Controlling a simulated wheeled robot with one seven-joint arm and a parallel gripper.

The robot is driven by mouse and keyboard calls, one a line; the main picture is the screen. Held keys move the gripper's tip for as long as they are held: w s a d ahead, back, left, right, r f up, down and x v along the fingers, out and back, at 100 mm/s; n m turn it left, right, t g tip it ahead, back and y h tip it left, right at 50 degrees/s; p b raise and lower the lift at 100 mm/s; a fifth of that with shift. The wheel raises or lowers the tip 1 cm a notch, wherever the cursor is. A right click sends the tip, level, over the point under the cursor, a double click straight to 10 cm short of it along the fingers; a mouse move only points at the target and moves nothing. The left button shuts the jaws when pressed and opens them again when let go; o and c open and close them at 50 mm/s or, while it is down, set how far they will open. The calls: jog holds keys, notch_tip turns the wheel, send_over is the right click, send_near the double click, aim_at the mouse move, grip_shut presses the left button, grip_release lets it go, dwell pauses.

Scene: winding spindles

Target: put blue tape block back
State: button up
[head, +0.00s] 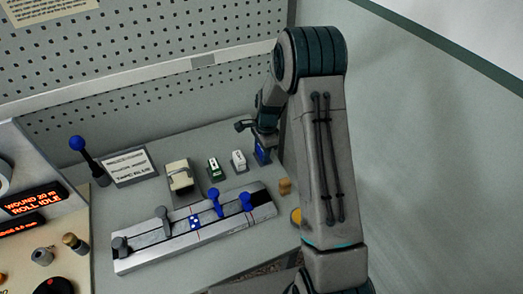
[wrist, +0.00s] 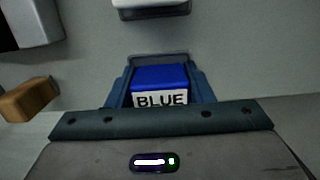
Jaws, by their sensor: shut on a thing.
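The blue tape block (wrist: 160,76) has a blue top and a white label reading BLUE. It sits between the fingers of my gripper (wrist: 158,92), which is shut on it. In the head view the blue block (head: 262,157) shows under my gripper (head: 264,146), at the right end of a row of small blocks on the grey bench. A dark grey edge shows just behind the block in the wrist view. I cannot tell whether the block touches the surface, as its underside is hidden.
A white block (head: 239,160), a green-and-white block (head: 214,168) and a cream block (head: 181,177) stand to the left. A rail with blue and grey levers (head: 150,254) lies in front. A sign (head: 128,167) stands far left.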

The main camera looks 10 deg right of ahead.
jog(key=shift+f, duration=0.2)
jog(key=o, duration=1)
jog(key=shift+r, duration=0.15)
